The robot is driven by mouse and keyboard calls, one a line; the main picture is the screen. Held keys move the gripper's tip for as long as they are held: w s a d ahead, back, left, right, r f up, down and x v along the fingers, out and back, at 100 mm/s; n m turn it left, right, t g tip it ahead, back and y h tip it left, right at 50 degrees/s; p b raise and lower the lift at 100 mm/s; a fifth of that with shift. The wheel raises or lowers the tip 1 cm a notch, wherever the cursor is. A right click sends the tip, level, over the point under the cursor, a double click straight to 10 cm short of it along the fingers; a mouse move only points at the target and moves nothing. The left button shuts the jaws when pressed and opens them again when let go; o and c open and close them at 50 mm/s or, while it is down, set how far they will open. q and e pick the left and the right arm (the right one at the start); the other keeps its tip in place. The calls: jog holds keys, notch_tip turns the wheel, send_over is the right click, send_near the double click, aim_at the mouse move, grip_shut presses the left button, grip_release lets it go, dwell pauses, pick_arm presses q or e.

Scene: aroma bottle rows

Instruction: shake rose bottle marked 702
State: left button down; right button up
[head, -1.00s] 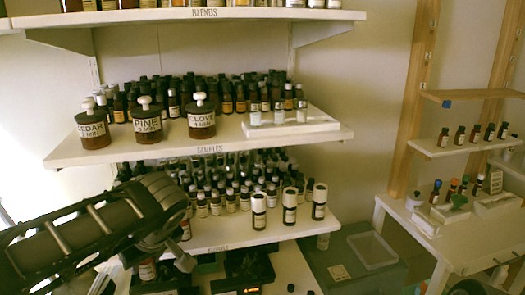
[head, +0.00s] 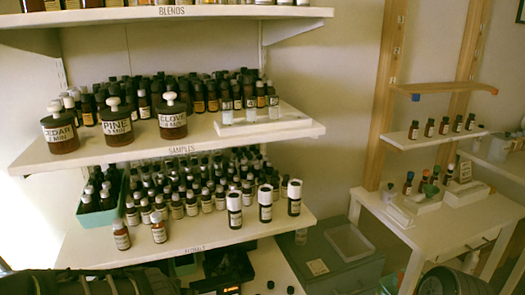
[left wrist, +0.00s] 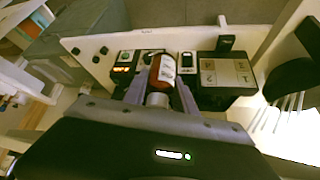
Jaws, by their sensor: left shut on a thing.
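My left gripper (left wrist: 160,92) is shut on a brown bottle (left wrist: 161,74) with a white label. I cannot read the label's print. In the left wrist view the bottle is held out over a white work surface (left wrist: 92,48) with dark devices on it. In the head view only part of my left arm shows at the bottom left edge; the gripper and the held bottle are out of that view. My right gripper is not in view.
Two brown bottles, one left (head: 121,236) and one right (head: 158,228), stand at the lower shelf's front beside a green bin (head: 100,213). Three white-capped bottles (head: 265,204) stand further right. Large jars (head: 117,125) line the middle shelf. A grey box (head: 345,258) stands lower right.

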pick_arm(q)
jog(key=shift+r, duration=0.15)
jog(key=shift+r+p, duration=2)
jog(key=shift+r, duration=0.95)
jog(key=c, duration=1.6)
grip_release()
grip_shut()
